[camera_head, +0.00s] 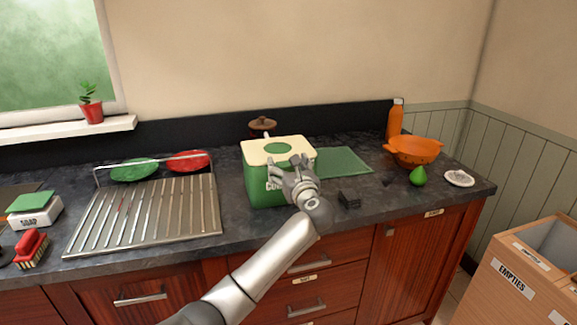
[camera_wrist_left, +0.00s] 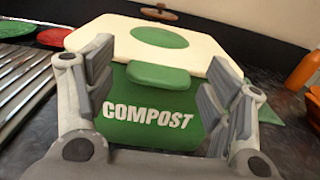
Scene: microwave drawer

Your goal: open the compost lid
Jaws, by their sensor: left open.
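The compost bin (camera_head: 258,187) is a green box on the dark counter. Its cream lid (camera_head: 262,150) is down and has a green oval on top. In the left wrist view the lid (camera_wrist_left: 105,35) shows a green tab (camera_wrist_left: 158,76) at its front edge, above the word COMPOST on the bin front (camera_wrist_left: 150,132). My left gripper (camera_head: 290,167) is in front of the bin at its right side. In the wrist view its open fingers (camera_wrist_left: 165,90) stand on either side of the tab, with space between them and nothing held. My right gripper is not in view.
A ribbed metal drainer (camera_head: 148,215) lies to the left, with green and red plates behind. A small black block (camera_head: 349,199) sits right of the gripper. A green glass board (camera_head: 340,162), orange colander (camera_head: 413,151) and green pear (camera_head: 418,176) are farther right.

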